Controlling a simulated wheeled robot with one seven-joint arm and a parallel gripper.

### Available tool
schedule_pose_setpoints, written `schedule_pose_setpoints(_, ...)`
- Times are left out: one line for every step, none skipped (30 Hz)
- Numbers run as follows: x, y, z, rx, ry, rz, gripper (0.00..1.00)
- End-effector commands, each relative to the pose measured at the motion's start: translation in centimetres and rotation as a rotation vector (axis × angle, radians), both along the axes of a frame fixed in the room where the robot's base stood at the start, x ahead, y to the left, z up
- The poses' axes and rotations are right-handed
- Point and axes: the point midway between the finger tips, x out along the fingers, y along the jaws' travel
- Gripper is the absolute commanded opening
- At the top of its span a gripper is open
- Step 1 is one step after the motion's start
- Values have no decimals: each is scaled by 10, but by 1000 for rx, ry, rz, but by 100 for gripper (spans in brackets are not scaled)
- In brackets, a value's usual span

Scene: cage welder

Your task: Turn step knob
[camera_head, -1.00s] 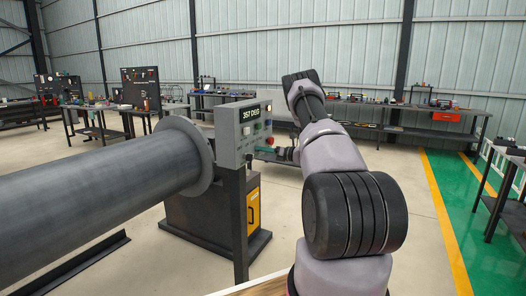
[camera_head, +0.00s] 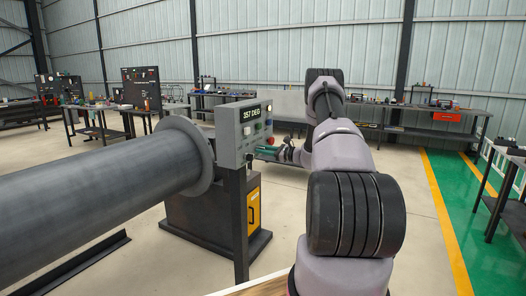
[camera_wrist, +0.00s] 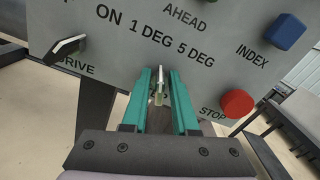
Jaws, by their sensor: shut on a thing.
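The step knob (camera_wrist: 160,86) is a small pale lever on the grey control panel (camera_wrist: 228,75), below the labels 1 DEG and 5 DEG. It points up, roughly toward the gap between them. My gripper (camera_wrist: 161,88) has two teal fingers, one on each side of the knob, and is shut on it. The fingers hide part of the knob and the lettering below it. In the head view my gripper (camera_head: 268,151) reaches the front of the control box (camera_head: 229,138), whose display (camera_head: 251,112) reads 357 DEG.
A drive knob (camera_wrist: 65,48) sits left on the panel. A blue index button (camera_wrist: 285,31) and a red stop button (camera_wrist: 237,103) are at right. A large grey pipe (camera_head: 90,190) with a flange lies left of the box. Benches stand behind.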

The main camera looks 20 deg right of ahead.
Motion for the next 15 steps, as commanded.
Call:
schedule_pose_setpoints(-1,-1,-1,-23,-16,-2,0)
schedule_pose_setpoints(-1,-1,-1,-37,-27,-2,0)
schedule_pose_setpoints(-1,-1,-1,-55,-42,-1,0)
schedule_pose_setpoints(-1,-1,-1,-67,-50,-2,0)
schedule_pose_setpoints(-1,-1,-1,-80,-60,-2,0)
schedule_pose_setpoints(-1,-1,-1,-94,-70,-2,0)
schedule_pose_setpoints(-1,-1,-1,-104,-78,-2,0)
schedule_pose_setpoints(-1,-1,-1,-112,-84,-2,0)
schedule_pose_setpoints(-1,-1,-1,-123,-93,-2,0)
schedule_pose_setpoints(-2,-1,-2,-129,-98,-2,0)
schedule_pose_setpoints(-1,-1,-2,-135,-102,-2,0)
schedule_pose_setpoints(-1,0,-2,-141,-107,-2,0)
schedule_pose_setpoints(-1,0,-2,-145,-111,-2,0)
schedule_pose_setpoints(-1,0,-2,-149,-114,-2,0)
schedule_pose_setpoints(-2,0,-2,-152,-117,-2,0)
